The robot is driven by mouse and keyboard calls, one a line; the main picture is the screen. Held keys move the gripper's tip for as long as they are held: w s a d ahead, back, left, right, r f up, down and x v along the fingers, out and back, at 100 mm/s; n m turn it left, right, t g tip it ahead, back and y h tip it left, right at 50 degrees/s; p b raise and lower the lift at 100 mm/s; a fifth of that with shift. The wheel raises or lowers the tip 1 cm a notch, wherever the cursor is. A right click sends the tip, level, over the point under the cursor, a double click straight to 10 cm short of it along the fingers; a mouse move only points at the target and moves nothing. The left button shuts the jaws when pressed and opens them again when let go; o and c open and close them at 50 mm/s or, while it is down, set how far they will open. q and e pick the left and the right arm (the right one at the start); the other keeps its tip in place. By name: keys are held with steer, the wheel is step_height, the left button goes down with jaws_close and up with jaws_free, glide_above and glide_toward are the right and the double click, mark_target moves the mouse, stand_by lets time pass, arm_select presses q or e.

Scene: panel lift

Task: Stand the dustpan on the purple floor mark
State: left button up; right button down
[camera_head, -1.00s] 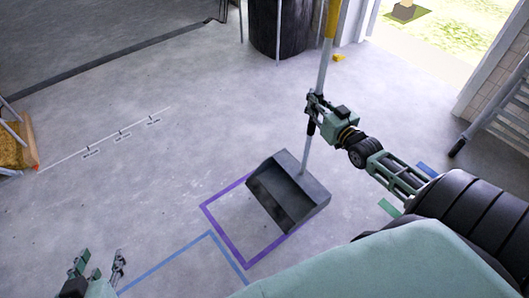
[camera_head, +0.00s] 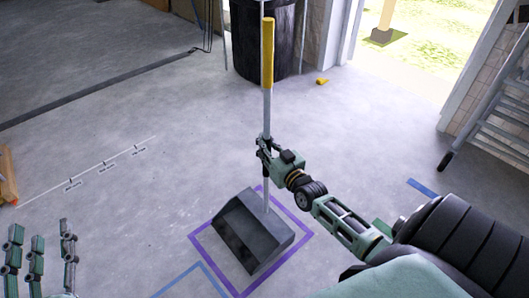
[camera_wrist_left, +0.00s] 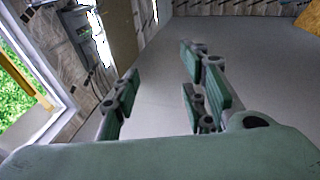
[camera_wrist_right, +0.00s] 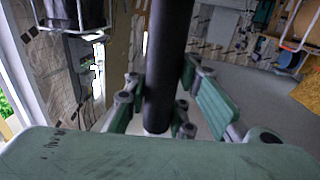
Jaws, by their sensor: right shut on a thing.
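The dustpan (camera_head: 252,232) is a dark grey scoop on a long upright handle (camera_head: 267,110) with a yellow top. The purple floor mark (camera_head: 308,232) is a square outline, and in the head view the scoop lies over its middle and left part. I cannot tell whether the scoop touches the floor. My right gripper (camera_head: 266,150) is shut on the handle above the scoop. In the right wrist view the dark shaft (camera_wrist_right: 165,70) runs between the fingers. My left gripper (camera_head: 40,255) is open and empty at the lower left; its spread fingers also show in the left wrist view (camera_wrist_left: 160,95).
A blue floor outline (camera_head: 195,275) lies in front of the purple one. A black bin (camera_head: 262,40) and a small yellow object (camera_head: 322,81) are at the back. A metal ladder-like frame (camera_head: 495,115) stands at the right. The floor left of the dustpan is clear.

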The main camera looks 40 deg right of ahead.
arm_select(q)
steer(key=s+r+t+h+b, duration=0.1)
steer(key=s+r+t, duration=0.2)
steer(key=r+t, duration=0.2)
step_height(320, 180, up, 3)
steer(key=shift+s+r+h+b, duration=0.1)
steer(key=shift+s+h+b, duration=0.1)
steer(key=shift+h+b, duration=0.15)
arm_select(e)
step_height(320, 180, down, 3)
steer(key=shift+r, duration=0.1)
arm_select(q)
steer(key=shift+d, duration=0.1)
arm_select(e)
steer(key=c, duration=2)
jaws_free()
steer(key=shift+f, duration=0.25)
steer(key=o, duration=0.5)
steer(key=shift+o, duration=0.2)
